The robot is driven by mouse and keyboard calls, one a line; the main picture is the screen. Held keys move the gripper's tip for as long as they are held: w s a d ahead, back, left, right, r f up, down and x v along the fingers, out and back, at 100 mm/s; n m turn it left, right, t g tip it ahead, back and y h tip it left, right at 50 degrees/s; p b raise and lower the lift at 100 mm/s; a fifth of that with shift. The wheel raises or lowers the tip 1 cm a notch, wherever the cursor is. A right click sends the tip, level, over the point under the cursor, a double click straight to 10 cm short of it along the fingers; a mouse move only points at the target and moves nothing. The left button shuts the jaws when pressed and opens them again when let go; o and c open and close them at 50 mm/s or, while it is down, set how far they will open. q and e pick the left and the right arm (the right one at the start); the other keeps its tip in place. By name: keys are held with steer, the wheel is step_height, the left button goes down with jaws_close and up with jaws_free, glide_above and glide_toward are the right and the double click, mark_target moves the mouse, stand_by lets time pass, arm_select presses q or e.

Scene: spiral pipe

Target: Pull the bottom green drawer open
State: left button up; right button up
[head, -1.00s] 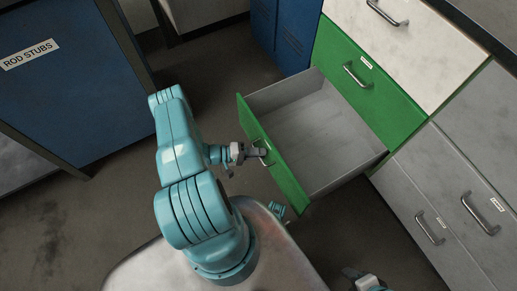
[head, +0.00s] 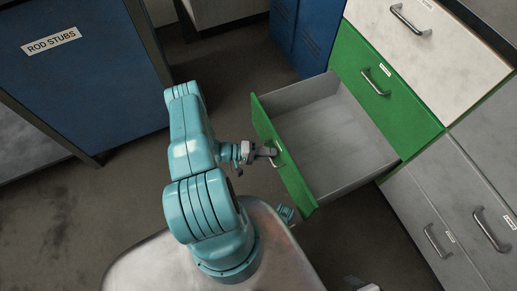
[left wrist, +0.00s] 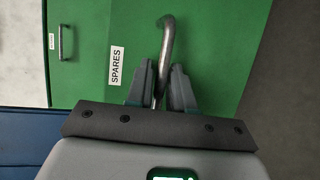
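The bottom green drawer (head: 284,158) stands well out from its cabinet, and its grey inside looks empty. Its front also shows in the left wrist view (left wrist: 215,45), with a white SPARES label (left wrist: 117,66) and a metal bar handle (left wrist: 167,38). My left gripper (head: 268,152) is at this handle.
A closed green drawer (head: 372,85) and a white drawer (head: 425,45) are above. Grey drawers (head: 440,225) stand to the right. A blue cabinet labelled ROD STUBS (head: 85,80) is at the left. Blue lockers (head: 312,40) stand behind. Bare floor (head: 130,200) lies left of my arm.

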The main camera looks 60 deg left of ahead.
arm_select(q)
steer(key=p+v, duration=0.1)
steer(key=v, duration=1.5)
steer(key=shift+s+a, duration=0.15)
